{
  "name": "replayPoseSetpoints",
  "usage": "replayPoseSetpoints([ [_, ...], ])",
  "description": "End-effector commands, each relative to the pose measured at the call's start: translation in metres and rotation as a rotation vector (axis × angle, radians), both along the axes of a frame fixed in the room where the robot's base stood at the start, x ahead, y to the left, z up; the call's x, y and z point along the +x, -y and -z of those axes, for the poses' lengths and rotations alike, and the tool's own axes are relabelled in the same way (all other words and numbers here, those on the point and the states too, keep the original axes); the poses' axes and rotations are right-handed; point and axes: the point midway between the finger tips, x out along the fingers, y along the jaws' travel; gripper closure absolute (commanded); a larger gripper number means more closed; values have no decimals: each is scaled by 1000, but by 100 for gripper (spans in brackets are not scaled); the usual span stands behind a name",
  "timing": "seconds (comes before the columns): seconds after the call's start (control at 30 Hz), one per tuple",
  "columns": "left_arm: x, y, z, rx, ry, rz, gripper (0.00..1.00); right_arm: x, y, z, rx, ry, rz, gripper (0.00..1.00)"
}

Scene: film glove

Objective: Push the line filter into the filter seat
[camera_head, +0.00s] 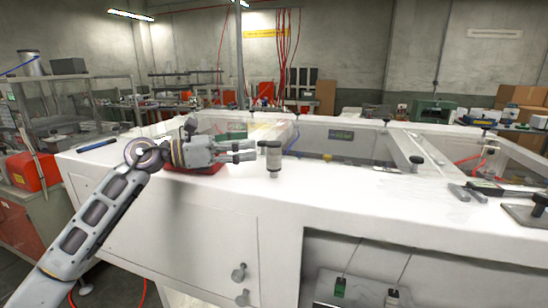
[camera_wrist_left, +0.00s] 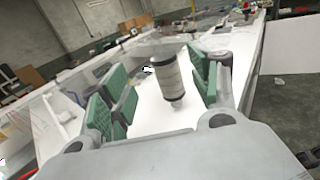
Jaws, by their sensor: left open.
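The line filter (camera_head: 273,158) is a short upright cylinder with a dark top and a pale body, on the white worktop near its front edge. In the left wrist view the filter (camera_wrist_left: 167,78) shows between the open green-padded fingers, beyond their tips, touching neither. My left gripper (camera_head: 248,151) is open and empty, level above the worktop, just left of the filter and pointing at it. A narrower piece shows under the filter; I cannot tell whether it is the filter seat. My right gripper is not in view.
A red tray or mat (camera_head: 193,168) lies under my left gripper. A blue pen-like tool (camera_head: 97,145) lies at the worktop's left. Dark-handled tools (camera_head: 485,188) lie at the right. Recessed glazed bays are behind the filter. The worktop (camera_head: 345,190) right of the filter is clear.

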Motion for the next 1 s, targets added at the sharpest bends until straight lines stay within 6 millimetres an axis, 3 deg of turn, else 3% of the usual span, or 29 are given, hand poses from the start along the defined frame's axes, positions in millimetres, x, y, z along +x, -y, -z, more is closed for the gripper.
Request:
replayPoseSetpoints([
  [0.3, 10, 28, 0, 0, -1, 0, 38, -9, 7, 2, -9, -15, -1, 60],
  [0.77, 11, 32, 0, 0, 0, 0, 38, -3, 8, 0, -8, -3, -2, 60],
  [1.0, 14, 47, -1, -1, 1, 2, 38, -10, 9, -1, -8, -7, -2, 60],
])
